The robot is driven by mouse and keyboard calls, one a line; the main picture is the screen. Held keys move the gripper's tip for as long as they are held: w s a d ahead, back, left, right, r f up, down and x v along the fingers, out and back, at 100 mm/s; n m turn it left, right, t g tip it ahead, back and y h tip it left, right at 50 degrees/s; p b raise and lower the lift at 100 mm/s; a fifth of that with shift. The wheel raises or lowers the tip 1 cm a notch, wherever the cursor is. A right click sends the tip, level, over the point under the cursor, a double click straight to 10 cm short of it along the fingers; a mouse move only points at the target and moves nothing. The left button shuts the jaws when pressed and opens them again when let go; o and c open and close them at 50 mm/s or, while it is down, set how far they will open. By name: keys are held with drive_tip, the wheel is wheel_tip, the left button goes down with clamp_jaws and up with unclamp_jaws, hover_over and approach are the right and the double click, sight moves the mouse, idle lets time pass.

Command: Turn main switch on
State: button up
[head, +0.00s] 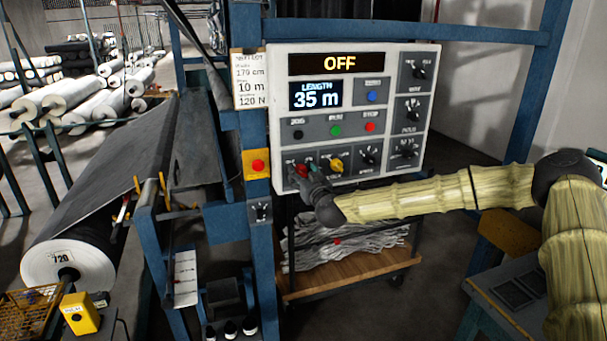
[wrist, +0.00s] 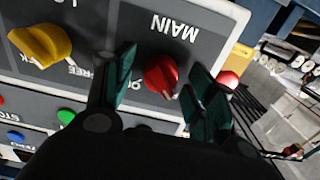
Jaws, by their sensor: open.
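The main switch (wrist: 161,76) is a red rotary knob under the upside-down label MAIN in the wrist view. In the head view the red knob (head: 302,170) is at the lower left of the white control panel (head: 436,60), partly hidden by my gripper. My gripper (wrist: 160,88) is open, with one dark green fingertip on each side of the red knob. I cannot tell whether the fingers touch it. In the head view my gripper (head: 308,176) is at the panel's lower left.
A yellow knob (head: 336,165) sits just right of the red one. Black, green and red buttons lie above. A red button on a yellow box (head: 257,164) is on the blue post to the left. A fabric roll (head: 75,262) lies at left, a wooden cart (head: 350,278) below.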

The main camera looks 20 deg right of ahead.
drive_tip(key=c, duration=1)
drive_tip(key=shift+c, duration=0.2)
drive_tip(key=shift+a+m+b, duration=0.1)
drive_tip(key=shift+m+b, duration=0.2)
drive_tip(key=shift+b, duration=0.5)
drive_tip(key=m+b, duration=0.3)
drive_tip(key=b, duration=0.1)
drive_tip(key=shift+f+b, duration=0.15)
drive_tip(key=shift+b, duration=0.15)
drive_tip(key=m+b, duration=0.5)
drive_tip(key=shift+f+b, duration=0.1)
drive_tip(key=shift+b, duration=0.3)
drive_tip(key=m+b, duration=0.5)
drive_tip(key=shift+b, duration=0.3)
drive_tip(key=m+b, duration=0.3)
drive_tip(key=m, duration=0.1)
drive_tip(key=shift+r, duration=0.2)
drive_tip(key=shift+m+b, duration=0.3)
